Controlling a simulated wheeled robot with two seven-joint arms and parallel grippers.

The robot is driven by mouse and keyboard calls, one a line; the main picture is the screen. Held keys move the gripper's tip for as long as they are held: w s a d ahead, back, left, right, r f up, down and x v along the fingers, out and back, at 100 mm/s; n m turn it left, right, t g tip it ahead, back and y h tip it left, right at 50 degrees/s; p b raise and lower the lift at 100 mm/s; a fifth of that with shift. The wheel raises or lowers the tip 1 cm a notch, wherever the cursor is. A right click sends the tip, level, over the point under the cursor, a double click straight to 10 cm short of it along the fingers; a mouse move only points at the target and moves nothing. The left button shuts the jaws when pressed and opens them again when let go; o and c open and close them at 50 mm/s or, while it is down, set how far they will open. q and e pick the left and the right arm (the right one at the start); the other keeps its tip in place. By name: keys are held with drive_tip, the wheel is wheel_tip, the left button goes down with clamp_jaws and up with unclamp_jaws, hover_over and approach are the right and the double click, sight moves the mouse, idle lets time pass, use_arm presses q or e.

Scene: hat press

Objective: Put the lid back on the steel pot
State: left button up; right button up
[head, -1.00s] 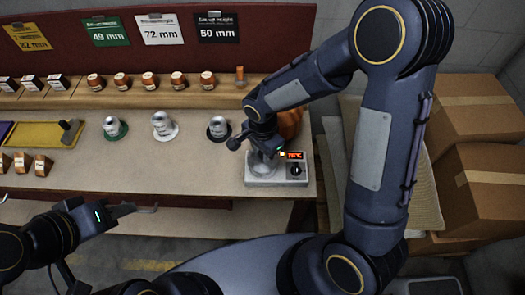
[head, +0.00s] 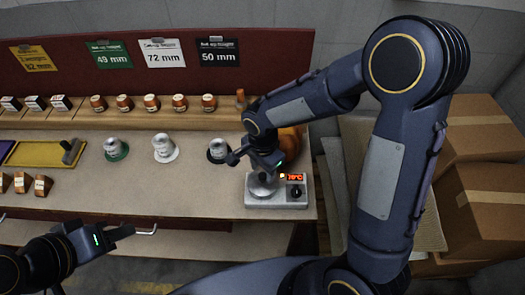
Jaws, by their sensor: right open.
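The steel pot (head: 263,187) stands on a white hot plate (head: 276,203) with a red lit display, near the right end of the counter. My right gripper (head: 265,168) is open and points down right over the pot's top, hiding part of it. A pale rounded steel top shows under the fingers. I cannot tell whether this is the lid or whether it sits flat on the rim. My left gripper (head: 122,235) is in front of the counter's front edge, away from the pot. Its fingers are seen side-on, and whether they are open is unclear.
Hat-shaped pieces on green (head: 115,149), white (head: 164,147) and black (head: 218,150) bases stand left of the pot. An orange rounded object (head: 291,141) is behind the hot plate. Several small jars line the back shelf (head: 160,120). Cardboard boxes (head: 485,215) stand at right.

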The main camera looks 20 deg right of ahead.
sight(263, 176)
wheel_tip(263, 176, up, 9)
drive_tip(key=s+d+r+n+t+y, duration=0.2)
drive_tip(key=s+d+n, duration=0.2)
drive_tip(key=s, duration=0.4)
drive_tip(key=s+d+r+n+t+y, duration=0.1)
drive_tip(key=s+d+r+n+t, duration=0.2)
drive_tip(key=s+d+n, duration=0.2)
drive_tip(key=s+n, duration=0.1)
drive_tip(key=s, duration=0.2)
drive_tip(key=shift+s+r+n+t+y, duration=0.15)
drive_tip(key=shift+r+n+t+y, duration=0.15)
drive_tip(key=shift+y, duration=0.1)
drive_tip(key=shift+d, duration=0.1)
idle(1.5)
